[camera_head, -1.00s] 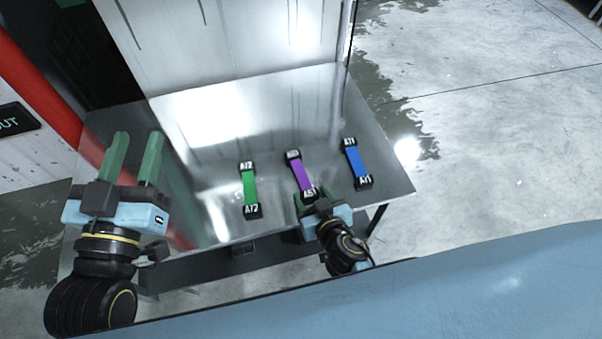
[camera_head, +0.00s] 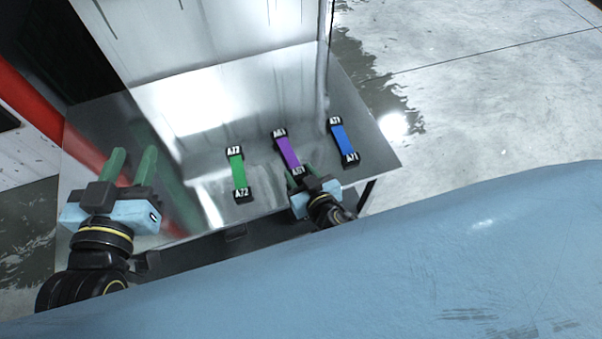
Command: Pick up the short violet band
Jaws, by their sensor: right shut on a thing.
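The short violet band (camera_head: 288,153) lies on the shiny metal table, with black labelled blocks at both ends. It is between a green band (camera_head: 238,175) on its left and a blue band (camera_head: 343,140) on its right. My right gripper (camera_head: 299,176) is at the violet band's near end block and is shut on it; its fingertips are partly hidden by the gripper body. My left gripper (camera_head: 132,166) is open and empty, its two green fingers apart, over the left part of the table.
The metal table (camera_head: 375,150) has a bare strip right of the blue band and a bare area behind the bands. A white panel (camera_head: 200,35) rises at its back. A red post (camera_head: 35,110) stands at the left. A large light-blue surface (camera_head: 400,250) fills the foreground.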

